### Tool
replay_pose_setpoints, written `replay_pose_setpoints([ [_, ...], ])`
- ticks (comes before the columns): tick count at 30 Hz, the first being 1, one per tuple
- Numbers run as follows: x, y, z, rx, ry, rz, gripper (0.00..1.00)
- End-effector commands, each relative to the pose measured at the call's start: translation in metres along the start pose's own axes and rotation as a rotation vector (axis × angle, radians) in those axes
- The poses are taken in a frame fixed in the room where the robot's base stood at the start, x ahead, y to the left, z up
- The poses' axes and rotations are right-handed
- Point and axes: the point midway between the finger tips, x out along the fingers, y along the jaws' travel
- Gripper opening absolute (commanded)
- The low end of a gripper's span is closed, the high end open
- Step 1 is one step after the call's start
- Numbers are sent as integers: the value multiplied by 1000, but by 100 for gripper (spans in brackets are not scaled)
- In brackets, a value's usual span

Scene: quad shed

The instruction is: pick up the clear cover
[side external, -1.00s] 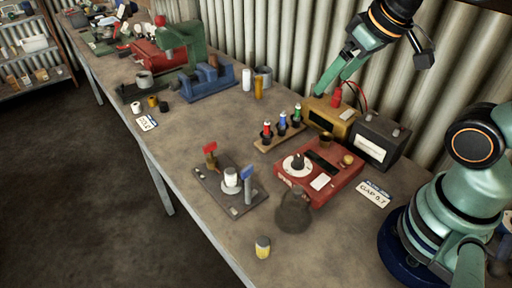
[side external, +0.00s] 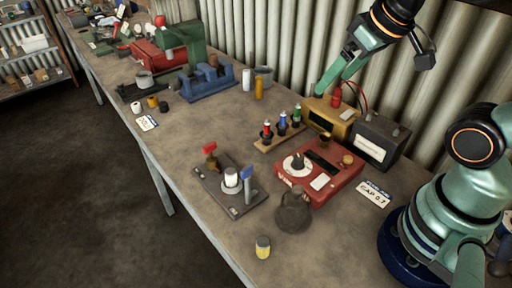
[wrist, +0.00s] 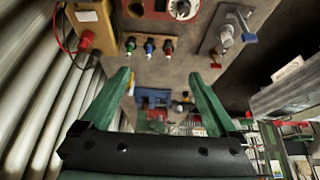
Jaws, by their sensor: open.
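A smoky grey, bell-shaped dome with a small knob on top (side external: 293,213) looks like the clear cover. It stands upright on the bench in the side external view, just in front of the red dial box (side external: 325,178). I do not see it in the wrist view. My gripper (side external: 325,90) is raised near the back wall, behind and above the dome and well apart from it. In the wrist view my gripper (wrist: 158,76) has its two green fingers spread, with nothing between them.
A dark plate with red and blue levers and a white piece (side external: 231,190) lies left of the dome. A screwdriver rack (side external: 281,134), yellow box (side external: 330,117) and dark meter (side external: 379,138) stand behind.

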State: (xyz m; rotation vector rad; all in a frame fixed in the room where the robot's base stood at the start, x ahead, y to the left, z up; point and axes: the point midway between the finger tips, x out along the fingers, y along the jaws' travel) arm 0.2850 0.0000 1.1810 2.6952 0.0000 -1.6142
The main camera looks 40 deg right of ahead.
Motion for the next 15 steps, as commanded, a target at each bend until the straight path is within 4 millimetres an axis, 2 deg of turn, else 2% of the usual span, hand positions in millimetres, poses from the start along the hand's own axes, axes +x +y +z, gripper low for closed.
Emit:
replay_pose_setpoints([
  [9, 2, -4, 1, 15, -11, -6, 100],
  [11, 6, -10, 3, 48, -32, -15, 100],
  [15, 24, -38, 13, 201, -128, -36, 100],
])
